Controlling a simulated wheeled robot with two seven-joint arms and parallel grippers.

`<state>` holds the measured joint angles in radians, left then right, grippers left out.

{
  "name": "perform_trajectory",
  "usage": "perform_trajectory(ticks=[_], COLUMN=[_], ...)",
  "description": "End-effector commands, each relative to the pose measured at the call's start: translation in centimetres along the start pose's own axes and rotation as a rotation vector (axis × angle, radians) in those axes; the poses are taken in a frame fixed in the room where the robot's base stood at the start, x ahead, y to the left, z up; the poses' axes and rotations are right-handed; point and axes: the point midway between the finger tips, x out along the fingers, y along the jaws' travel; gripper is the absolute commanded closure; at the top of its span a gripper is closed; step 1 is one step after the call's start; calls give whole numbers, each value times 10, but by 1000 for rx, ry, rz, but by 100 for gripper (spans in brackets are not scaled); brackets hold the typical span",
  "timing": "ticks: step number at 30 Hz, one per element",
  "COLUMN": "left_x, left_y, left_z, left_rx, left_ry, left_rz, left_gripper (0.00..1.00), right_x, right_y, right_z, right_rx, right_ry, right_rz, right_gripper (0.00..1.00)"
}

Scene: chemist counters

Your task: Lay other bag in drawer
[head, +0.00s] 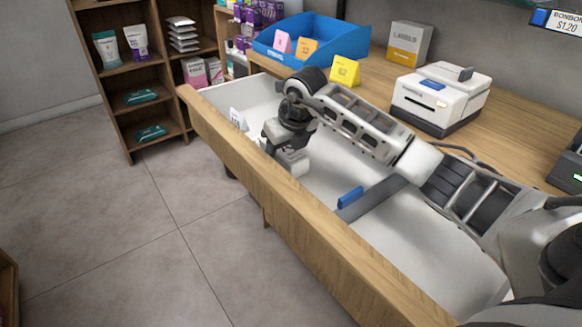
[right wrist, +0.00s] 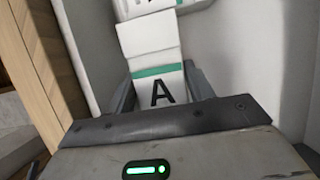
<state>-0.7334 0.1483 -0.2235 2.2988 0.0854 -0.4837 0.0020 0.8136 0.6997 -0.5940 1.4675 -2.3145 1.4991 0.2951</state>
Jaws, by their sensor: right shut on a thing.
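The drawer (head: 330,262) is pulled open, with a wooden front and a white inside. My right arm reaches over it, and my right gripper (head: 290,165) is low inside it. In the right wrist view my right gripper (right wrist: 160,88) is shut on a white bag (right wrist: 152,42) with a green stripe and a black letter A. Another white item with a green stripe (right wrist: 145,8) shows just beyond it. In the head view a small white item with dark print (head: 238,118) stands in the drawer's far end. My left gripper is not in view.
A grey divider (head: 373,197) crosses the drawer, with a blue piece (head: 350,197) at its end. The near compartment looks empty. On the counter are a blue bin (head: 322,36), a yellow card (head: 345,71), a labels box (head: 409,43) and a white printer (head: 440,98).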

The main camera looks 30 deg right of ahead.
Motion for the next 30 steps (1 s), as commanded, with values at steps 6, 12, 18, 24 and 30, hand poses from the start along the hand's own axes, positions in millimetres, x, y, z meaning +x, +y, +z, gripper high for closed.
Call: perform_trajectory(ticks=[6,12,18,24,30], left_x=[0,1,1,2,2], left_y=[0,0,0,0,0], left_z=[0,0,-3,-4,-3], left_rx=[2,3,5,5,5], left_ry=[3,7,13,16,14], left_rz=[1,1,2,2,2], left_gripper=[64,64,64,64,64], right_x=[17,40,40,41,41], right_y=[0,0,0,0,0], right_z=[-7,-17,-16,-17,-17], right_rx=[0,-1,-2,-2,-2], right_ry=[0,0,-2,0,0], right_rz=[0,1,0,0,0], right_gripper=[74,74,74,26,26])
